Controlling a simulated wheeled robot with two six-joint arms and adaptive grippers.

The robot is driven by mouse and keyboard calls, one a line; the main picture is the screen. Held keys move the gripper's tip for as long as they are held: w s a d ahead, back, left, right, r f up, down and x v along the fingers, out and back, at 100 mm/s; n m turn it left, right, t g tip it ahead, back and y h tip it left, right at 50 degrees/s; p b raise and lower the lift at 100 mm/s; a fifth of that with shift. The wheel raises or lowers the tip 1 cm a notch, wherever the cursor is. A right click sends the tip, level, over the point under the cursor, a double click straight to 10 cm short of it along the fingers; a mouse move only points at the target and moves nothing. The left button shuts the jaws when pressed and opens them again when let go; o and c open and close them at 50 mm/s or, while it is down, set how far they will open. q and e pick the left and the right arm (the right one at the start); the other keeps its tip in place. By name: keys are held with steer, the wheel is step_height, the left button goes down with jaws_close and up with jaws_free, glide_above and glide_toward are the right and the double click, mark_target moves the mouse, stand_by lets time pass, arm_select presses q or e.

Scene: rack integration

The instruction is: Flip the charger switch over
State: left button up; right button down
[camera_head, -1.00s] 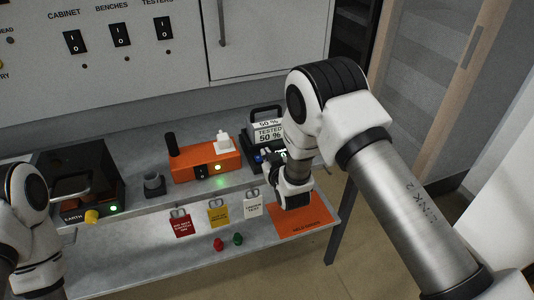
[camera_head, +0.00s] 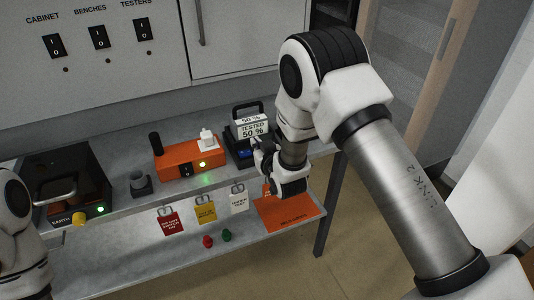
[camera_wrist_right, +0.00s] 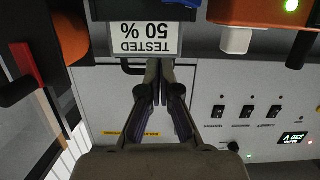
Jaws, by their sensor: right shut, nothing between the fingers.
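An orange box (camera_head: 207,165) on the bench carries a dark rocker switch (camera_head: 186,171), a green light and a white plug (camera_head: 208,139). I cannot tell which switch is the charger's. My right gripper (camera_head: 257,148) is shut and empty, in front of the dark unit. In the right wrist view its fingertips (camera_wrist_right: 160,66) meet just by the label (camera_wrist_right: 144,39), which appears upside down. Contact is unclear. My left gripper is out of view.
A wall panel holds labelled switches (camera_head: 99,37). A black box marked EARTH (camera_head: 85,168) with a yellow knob stands at left, beside a grey cup-like part (camera_head: 141,184). Red, yellow and white tags (camera_head: 205,211) hang from the bench edge, above an orange mat (camera_head: 289,212).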

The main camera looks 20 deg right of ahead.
arm_select(q)
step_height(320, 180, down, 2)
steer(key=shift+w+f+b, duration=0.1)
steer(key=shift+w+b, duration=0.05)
steer(key=shift+b, duration=0.45)
arm_select(e)
steer(key=v, duration=0.6)
steer(key=shift+s, duration=0.35)
steer(key=shift+w+d, duration=0.1)
steer(key=s+d+f+m+g, duration=0.1)
steer(key=s+f+g, duration=0.2)
steer(key=s+f, duration=0.55)
steer(key=s+d+f+g, duration=0.25)
steer(key=s+f, duration=0.25)
steer(key=f, duration=0.6)
steer(key=s+f+g, duration=0.4)
steer(key=s+g, duration=0.1)
steer(key=s, duration=0.6)
steer(key=s+f+g, duration=0.3)
steer(key=s+g, duration=0.2)
steer(key=s, duration=0.6)
steer(key=shift+f, duration=0.4)
